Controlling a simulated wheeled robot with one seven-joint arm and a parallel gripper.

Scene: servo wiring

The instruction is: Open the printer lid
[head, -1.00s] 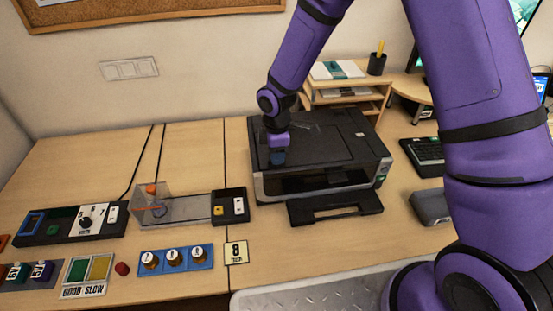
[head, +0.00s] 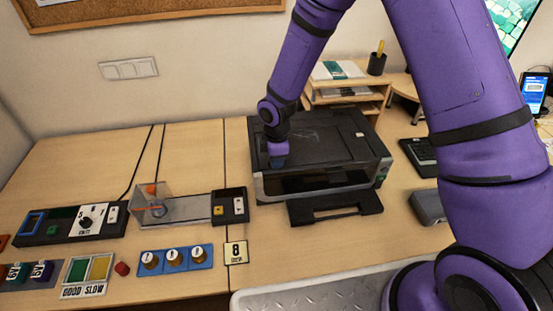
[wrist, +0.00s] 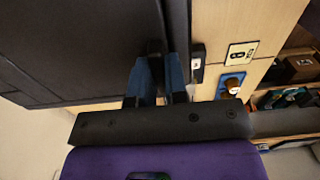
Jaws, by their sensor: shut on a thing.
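The black printer (head: 335,180) stands on the desk, with its dark flat lid (head: 325,140) on top. The lid lies flat or nearly flat; a small lift cannot be told. My gripper (head: 278,163) is at the lid's front left edge. In the wrist view the gripper's blue fingers (wrist: 160,62) are shut on the edge of the dark lid (wrist: 80,45). The part between the fingertips is mostly hidden.
The printer's output tray (head: 335,206) sticks out in front. A shelf with papers (head: 345,90) stands close behind. My upper arm covers part of the right side.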

